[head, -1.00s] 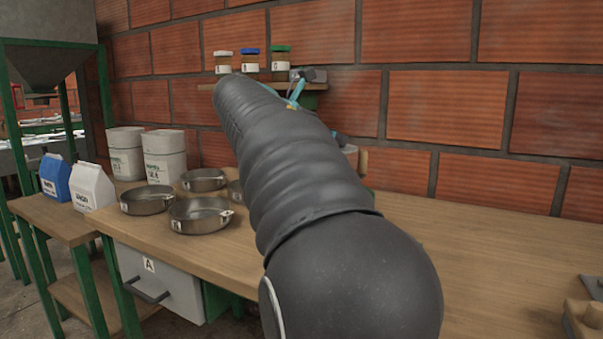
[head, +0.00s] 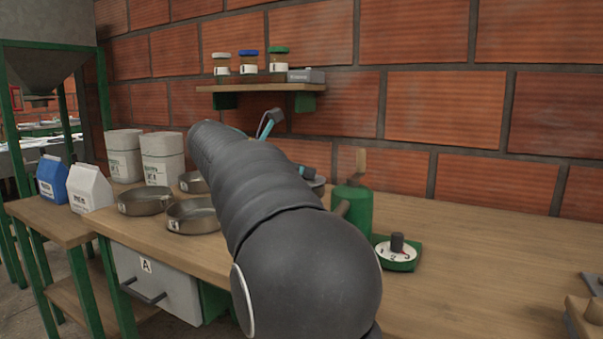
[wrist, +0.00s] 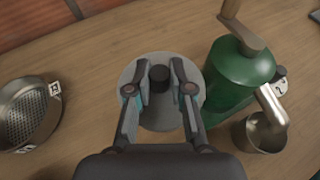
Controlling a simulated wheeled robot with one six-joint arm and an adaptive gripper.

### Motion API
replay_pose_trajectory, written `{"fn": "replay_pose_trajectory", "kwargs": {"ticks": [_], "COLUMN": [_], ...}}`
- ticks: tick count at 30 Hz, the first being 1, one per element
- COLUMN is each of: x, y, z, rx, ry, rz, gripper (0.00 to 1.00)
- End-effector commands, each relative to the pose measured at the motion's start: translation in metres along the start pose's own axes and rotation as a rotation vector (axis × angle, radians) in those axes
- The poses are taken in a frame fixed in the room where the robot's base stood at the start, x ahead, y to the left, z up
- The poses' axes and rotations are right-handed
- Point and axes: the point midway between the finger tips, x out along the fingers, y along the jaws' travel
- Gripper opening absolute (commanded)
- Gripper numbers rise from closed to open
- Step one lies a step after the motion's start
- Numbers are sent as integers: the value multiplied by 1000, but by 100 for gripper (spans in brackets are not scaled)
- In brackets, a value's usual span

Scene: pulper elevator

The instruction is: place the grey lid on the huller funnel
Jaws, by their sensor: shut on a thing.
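The grey lid (wrist: 160,112) is a round disc with a dark knob (wrist: 160,76) in the wrist view. My gripper (wrist: 163,75) is shut on the knob, one finger on each side. In the head view the lid (head: 318,184) shows only as a small edge behind my arm. The green huller (wrist: 238,75), with a wooden handle, stands just right of the lid; it also shows in the head view (head: 352,208). I cannot make out the funnel; it may be hidden under the lid or behind my arm. I cannot tell the lid's height above the bench.
A metal cup (wrist: 262,132) stands beside the huller. A perforated pan (wrist: 28,112) lies left of the lid. A dial (head: 397,254) sits right of the huller. Pans (head: 192,214), sacks (head: 163,158) and cartons (head: 88,187) stand left.

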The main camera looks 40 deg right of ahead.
Motion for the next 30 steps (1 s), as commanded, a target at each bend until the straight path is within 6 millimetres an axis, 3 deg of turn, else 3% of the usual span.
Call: {"fn": "replay_pose_trajectory", "kwargs": {"ticks": [14,15,18,30], "x": [3,3,3,0], "y": [0,0,0,0], "z": [-8,-8,-8,0], "rx": [0,0,0,1], "ry": [0,0,0,0], "rz": [-1,-1,-1,0], "gripper": [0,26,46,46]}}
